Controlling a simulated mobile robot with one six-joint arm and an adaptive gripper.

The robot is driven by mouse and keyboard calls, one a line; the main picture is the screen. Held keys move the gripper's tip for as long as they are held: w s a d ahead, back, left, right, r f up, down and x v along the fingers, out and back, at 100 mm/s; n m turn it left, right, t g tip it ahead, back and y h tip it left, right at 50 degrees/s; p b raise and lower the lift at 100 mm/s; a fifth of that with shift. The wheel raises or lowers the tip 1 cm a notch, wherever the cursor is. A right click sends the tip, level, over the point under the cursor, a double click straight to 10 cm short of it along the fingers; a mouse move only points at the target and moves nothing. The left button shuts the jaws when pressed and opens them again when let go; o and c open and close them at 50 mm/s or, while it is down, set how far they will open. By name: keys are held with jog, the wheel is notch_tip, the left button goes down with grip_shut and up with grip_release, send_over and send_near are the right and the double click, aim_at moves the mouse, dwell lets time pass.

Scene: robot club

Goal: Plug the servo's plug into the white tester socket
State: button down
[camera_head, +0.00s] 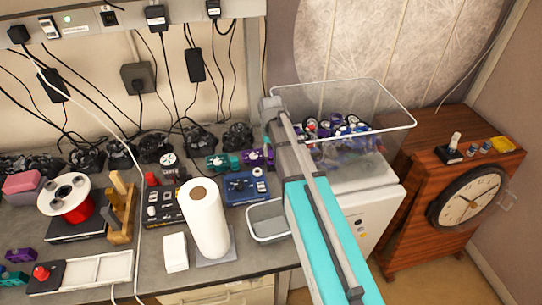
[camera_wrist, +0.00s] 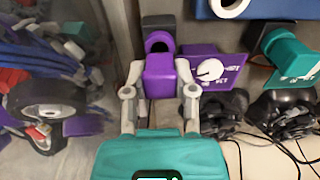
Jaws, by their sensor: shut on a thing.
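My gripper (camera_wrist: 160,78) is shut on a purple block (camera_wrist: 160,76) in the wrist view, with one finger on each side. A black piece with a round opening (camera_wrist: 158,42) shows just beyond the block; whether they are joined is unclear. A purple panel with a white dial (camera_wrist: 212,68) lies beside the block on the right. The blue tester (camera_wrist: 285,8) is at the top edge of the wrist view, with a white ring-shaped socket (camera_wrist: 231,5) partly cut off. The blue tester (camera_head: 245,187) stands on the bench in the head view. My fingertips are hard to make out there.
A teal unit (camera_wrist: 290,55) and dark tangled items (camera_wrist: 222,110) lie right of my gripper. A paper roll (camera_head: 205,220) and grey bin (camera_head: 268,222) stand near the tester.

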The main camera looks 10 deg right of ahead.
jog(key=shift+r, duration=0.15)
dwell(0.3)
jog(key=shift+r+p, duration=1.6)
jog(key=shift+p, duration=0.15)
jog(key=c, duration=1)
grip_release()
jog(key=shift+c, duration=0.2)
grip_shut()
jog(key=shift+s, duration=0.15)
